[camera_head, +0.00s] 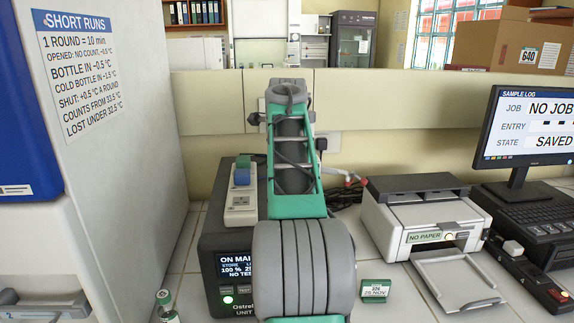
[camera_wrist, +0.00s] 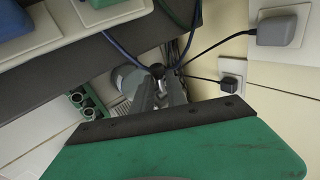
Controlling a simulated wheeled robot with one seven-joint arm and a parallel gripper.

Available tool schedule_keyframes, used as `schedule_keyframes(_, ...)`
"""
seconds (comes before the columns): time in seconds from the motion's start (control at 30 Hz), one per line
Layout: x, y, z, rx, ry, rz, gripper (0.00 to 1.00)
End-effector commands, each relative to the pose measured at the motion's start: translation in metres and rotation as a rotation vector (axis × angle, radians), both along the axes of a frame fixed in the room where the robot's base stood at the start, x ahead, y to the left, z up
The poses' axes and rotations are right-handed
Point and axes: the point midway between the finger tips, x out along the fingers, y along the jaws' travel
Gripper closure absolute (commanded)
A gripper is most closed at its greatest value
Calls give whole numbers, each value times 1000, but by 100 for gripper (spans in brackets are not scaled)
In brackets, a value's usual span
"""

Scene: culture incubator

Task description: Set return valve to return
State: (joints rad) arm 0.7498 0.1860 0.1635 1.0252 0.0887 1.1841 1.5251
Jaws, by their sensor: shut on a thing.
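In the wrist view my gripper (camera_wrist: 165,92) reaches into the narrow space behind a dark grey unit. Its fingers are shut around a small dark knob (camera_wrist: 157,70), which looks like the return valve's handle. The fingers cover most of it, so its setting cannot be read. A grey cylindrical part (camera_wrist: 127,79) lies just left of the fingers. In the head view my arm hides the gripper and the valve.
A printer (camera_head: 425,220) stands to the right. Blue and black cables (camera_wrist: 125,50) run close to the fingers. Plugs (camera_wrist: 231,76) sit on the wall.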

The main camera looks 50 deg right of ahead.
Motion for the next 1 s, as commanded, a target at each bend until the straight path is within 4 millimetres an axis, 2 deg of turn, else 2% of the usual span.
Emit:
schedule_keyframes(0.13, 0, 0, 0, -1, 1, -1, 100)
schedule_keyframes(0.17, 0, 0, 0, -1, 1, -1, 82)
schedule_keyframes(0.27, 0, 0, 0, -1, 1, -1, 75)
schedule_keyframes(0.57, -2, 3, 6, -2, -1, 1, 75)
schedule_keyframes(0.83, -22, 23, 51, -2, -2, -1, 75)
schedule_keyframes(1.0, -29, 31, 64, 0, 0, -1, 75)
